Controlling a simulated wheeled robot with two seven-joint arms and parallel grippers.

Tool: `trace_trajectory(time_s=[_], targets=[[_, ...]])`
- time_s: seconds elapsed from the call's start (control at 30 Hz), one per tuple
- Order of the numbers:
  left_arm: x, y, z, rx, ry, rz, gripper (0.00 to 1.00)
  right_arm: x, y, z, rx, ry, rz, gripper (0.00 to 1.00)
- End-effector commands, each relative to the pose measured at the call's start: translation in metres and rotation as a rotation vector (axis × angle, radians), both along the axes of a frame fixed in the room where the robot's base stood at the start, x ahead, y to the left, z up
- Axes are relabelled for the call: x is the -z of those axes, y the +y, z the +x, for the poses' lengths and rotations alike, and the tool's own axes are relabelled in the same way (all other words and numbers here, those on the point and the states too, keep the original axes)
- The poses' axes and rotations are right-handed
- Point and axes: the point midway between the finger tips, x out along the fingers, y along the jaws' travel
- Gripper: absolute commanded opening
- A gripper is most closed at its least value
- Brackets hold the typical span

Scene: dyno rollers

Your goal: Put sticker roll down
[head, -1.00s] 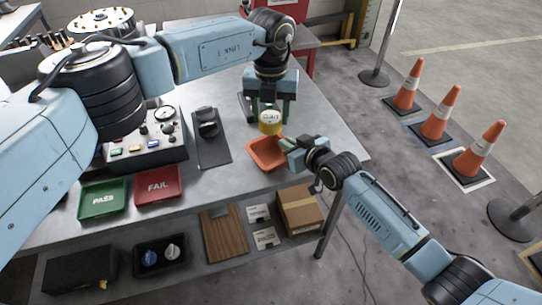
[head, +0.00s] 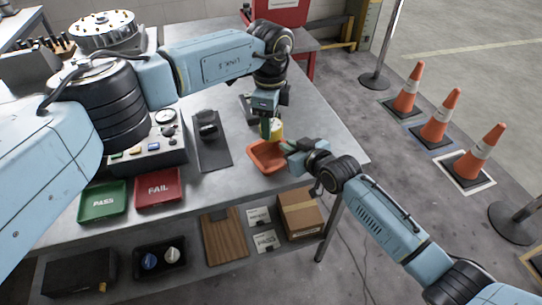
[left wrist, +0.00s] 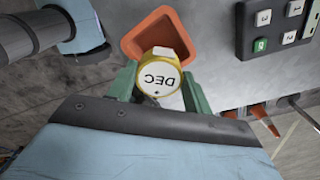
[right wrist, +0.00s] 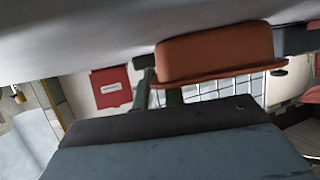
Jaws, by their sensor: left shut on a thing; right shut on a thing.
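The sticker roll (head: 277,129) is yellow with a white end marked "DEC"; the left wrist view shows that end (left wrist: 158,76). My left gripper (head: 270,130) is shut on the roll, with one finger on each side (left wrist: 160,92). The roll is at the far side of a small orange tray (head: 257,160), close to its rim; whether they touch is not clear. My right gripper (head: 288,148) is shut on the tray's right side. The tray also shows in the right wrist view (right wrist: 215,55), where its far finger contact is partly hidden.
On the grey table (head: 225,180) stand a green PASS tray (head: 102,200), a red FAIL tray (head: 158,188), a button console (head: 150,155) and a dark mat (head: 212,150) with a black device. Boxes lie on the shelf below. Orange cones stand at right.

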Motion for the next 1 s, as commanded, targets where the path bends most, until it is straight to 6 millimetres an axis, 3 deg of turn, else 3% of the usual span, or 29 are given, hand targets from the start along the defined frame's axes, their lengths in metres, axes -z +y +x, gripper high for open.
trace_trajectory(time_s=[0.2,0.6,1.0], targets=[[0.042,0.0,-0.001,-0.007,0.004,0.001,0.3,0.001,0.0,-0.001,0.0,0.002,-0.002,0.0],[0.088,-0.001,-0.001,-0.004,0.002,0.001,0.3,0.001,0.0,-0.001,0.0,0.002,-0.002,0.0],[0.094,0.0,0.0,-0.003,0.001,0.001,0.3,0.001,0.0,0.0,0.0,0.002,-0.002,0.0]])
